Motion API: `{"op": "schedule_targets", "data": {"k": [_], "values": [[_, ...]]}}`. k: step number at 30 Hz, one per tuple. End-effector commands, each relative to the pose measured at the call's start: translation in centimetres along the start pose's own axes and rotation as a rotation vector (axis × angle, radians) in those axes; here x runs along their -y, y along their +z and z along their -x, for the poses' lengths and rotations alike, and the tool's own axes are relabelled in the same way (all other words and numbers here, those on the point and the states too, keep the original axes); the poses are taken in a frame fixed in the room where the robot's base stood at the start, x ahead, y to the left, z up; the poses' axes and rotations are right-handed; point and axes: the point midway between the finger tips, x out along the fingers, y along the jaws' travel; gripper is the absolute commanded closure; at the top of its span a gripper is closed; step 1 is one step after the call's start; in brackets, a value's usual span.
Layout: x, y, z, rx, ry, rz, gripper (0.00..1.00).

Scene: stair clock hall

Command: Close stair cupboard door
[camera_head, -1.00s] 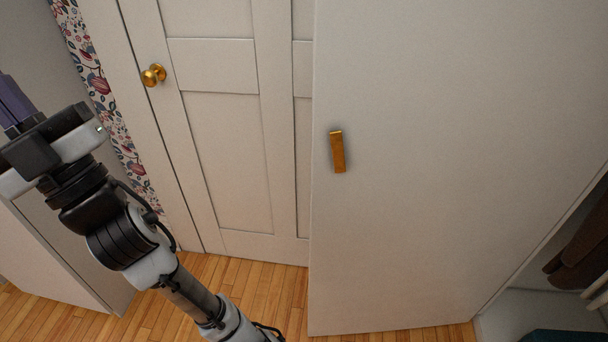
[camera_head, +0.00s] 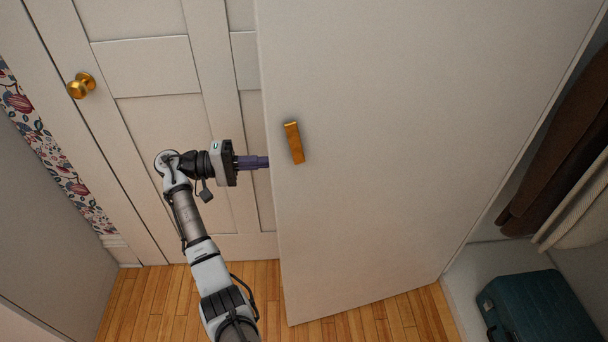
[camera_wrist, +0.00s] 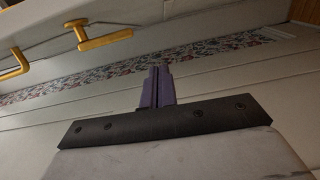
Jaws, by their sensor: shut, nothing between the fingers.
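The stair cupboard door (camera_head: 390,170) is the plain white panel in the head view. It stands open, swung away from the cupboard at the right. A brass bar handle (camera_head: 294,143) is near its left edge. My gripper (camera_head: 264,162) is at that left edge, just left of the handle and a little lower. Its purple fingers point right and meet the edge in the picture; their tips may be hidden behind it. I cannot tell whether they touch the door. In the wrist view the fingers (camera_wrist: 158,85) are together with nothing between them.
A panelled white door (camera_head: 150,70) with a round brass knob (camera_head: 81,85) is behind my arm. Inside the cupboard are dark brown clothing (camera_head: 560,140) and a teal suitcase (camera_head: 540,310). Wooden floor (camera_head: 140,300) is clear below the door. The wrist view shows brass handles (camera_wrist: 95,38).

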Motion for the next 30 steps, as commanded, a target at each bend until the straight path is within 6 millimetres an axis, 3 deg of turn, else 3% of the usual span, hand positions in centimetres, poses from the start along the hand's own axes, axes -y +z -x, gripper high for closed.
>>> {"op": "schedule_targets", "data": {"k": [5, 11, 21, 30], "values": [[0.2, 0.8, -0.8, 0.066, 0.021, 0.017, 1.0], [0.0, 1.0, -3.1, 0.065, 0.021, 0.016, 1.0], [-0.2, 1.4, -10.5, 0.061, 0.019, 0.016, 1.0], [-0.1, 4.7, -10.9, 0.057, 0.018, 0.015, 1.0]]}}
